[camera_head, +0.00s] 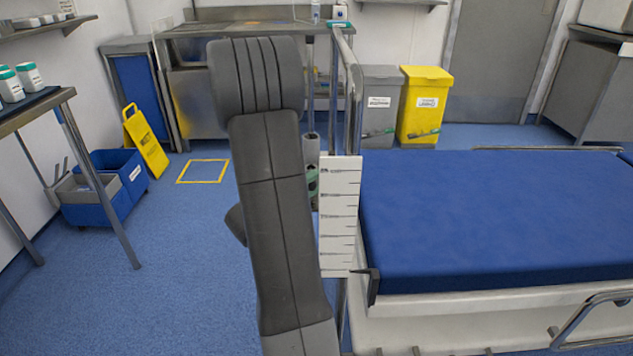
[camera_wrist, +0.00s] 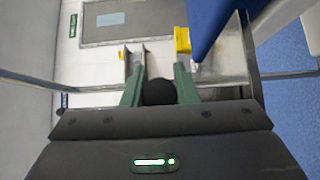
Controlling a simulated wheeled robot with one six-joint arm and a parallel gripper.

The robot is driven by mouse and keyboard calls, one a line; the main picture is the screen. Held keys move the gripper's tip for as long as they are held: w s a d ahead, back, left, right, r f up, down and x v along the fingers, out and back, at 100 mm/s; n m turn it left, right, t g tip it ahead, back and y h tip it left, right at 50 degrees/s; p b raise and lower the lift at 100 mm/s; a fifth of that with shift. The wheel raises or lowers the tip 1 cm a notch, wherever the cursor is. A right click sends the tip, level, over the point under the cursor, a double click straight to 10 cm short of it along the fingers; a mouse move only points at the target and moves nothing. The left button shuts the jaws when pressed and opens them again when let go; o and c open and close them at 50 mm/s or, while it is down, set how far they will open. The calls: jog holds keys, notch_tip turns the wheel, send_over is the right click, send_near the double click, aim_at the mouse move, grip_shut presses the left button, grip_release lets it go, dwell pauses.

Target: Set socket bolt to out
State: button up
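My gripper (camera_wrist: 160,70) points away from the wrist camera with its two green fingers spread apart. A dark round knob-like thing (camera_wrist: 158,92) shows between the fingers near their base; I cannot tell whether they touch it, or whether it is the socket bolt. In the head view a grey upright socket tube (camera_head: 311,149) stands beside the bed's left end, with a bit of green just below it. My grey arm hides most of my gripper there, and no bolt can be made out.
A white plate with scale marks (camera_head: 340,215) stands close right of my arm, beside the blue-topped operating table (camera_head: 500,215). Yellow (camera_head: 424,105) and grey (camera_head: 381,105) bins stand behind. A blue bucket cart (camera_head: 105,188) and yellow floor sign (camera_head: 146,145) stand left.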

jog(key=o, duration=0.4)
jog(key=shift+s, duration=0.15)
jog(key=shift+o, duration=0.2)
jog(key=p+v, duration=0.1)
jog(key=v, duration=1.3)
jog(key=shift+p, duration=0.4)
jog(key=b+x, duration=0.1)
jog(key=x, duration=1.3)
jog(key=shift+b, duration=0.4)
jog(key=shift+a, duration=0.1)
